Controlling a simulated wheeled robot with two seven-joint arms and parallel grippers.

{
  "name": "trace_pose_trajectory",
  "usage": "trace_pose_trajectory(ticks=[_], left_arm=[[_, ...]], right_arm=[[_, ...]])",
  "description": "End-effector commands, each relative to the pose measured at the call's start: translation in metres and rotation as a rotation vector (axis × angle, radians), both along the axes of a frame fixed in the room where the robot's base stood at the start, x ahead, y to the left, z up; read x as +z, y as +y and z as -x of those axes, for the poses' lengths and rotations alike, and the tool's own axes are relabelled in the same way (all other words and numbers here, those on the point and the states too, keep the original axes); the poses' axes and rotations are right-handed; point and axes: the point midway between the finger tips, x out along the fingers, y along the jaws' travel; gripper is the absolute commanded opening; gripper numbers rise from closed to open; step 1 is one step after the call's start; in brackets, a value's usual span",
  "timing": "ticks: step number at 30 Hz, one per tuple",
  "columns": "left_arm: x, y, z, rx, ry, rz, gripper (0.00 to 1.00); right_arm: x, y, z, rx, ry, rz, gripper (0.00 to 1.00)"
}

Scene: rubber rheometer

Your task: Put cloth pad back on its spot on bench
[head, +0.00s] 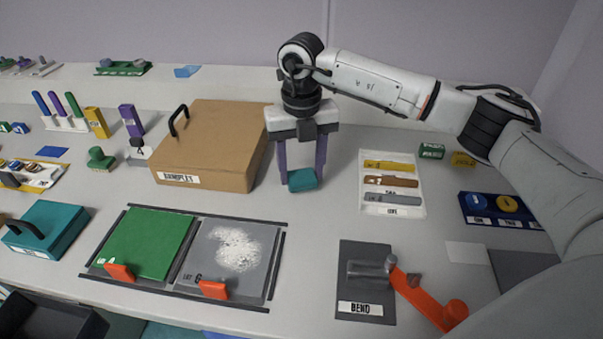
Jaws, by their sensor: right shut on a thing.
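The cloth pad is a small teal block (302,180) in the head view, right of the tan case. My right gripper (302,173) points down and is shut on the pad between its two purple fingers. The pad is at or just above the bench top (320,225); I cannot tell whether it touches. No marked spot for it is clear under the gripper. My left gripper is not in view.
The tan case (215,140) with a black handle stands close left of my right gripper. A white tray of coloured bars (392,205) lies to the right. In front are the green and grey plates (145,240) and the BEND fixture (365,285). Bench between is clear.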

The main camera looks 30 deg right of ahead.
Motion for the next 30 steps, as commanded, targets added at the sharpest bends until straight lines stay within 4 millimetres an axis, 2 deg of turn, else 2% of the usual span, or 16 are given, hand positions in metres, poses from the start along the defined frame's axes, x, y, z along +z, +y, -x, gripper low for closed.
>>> trace_pose_trajectory(ticks=[4, 14, 15, 18, 26, 30], left_arm=[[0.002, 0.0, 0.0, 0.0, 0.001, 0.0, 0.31], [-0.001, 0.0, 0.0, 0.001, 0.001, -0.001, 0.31], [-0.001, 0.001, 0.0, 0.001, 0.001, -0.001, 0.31], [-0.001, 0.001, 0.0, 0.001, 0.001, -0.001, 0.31], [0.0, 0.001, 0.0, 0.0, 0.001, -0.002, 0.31], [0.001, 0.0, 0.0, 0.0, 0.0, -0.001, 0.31]], right_arm=[[-0.018, 0.0, 0.001, 0.0, 0.002, 0.0, 0.29], [-0.022, 0.0, 0.0, 0.001, 0.001, 0.0, 0.29], [-0.023, 0.0, 0.0, 0.001, 0.0, 0.0, 0.52], [-0.022, 0.0, 0.0, 0.001, 0.0, 0.0, 0.68], [-0.021, 0.0, 0.0, 0.001, 0.0, 0.0, 0.69], [-0.014, 0.0, 0.0, 0.001, -0.001, -0.001, 0.69]])
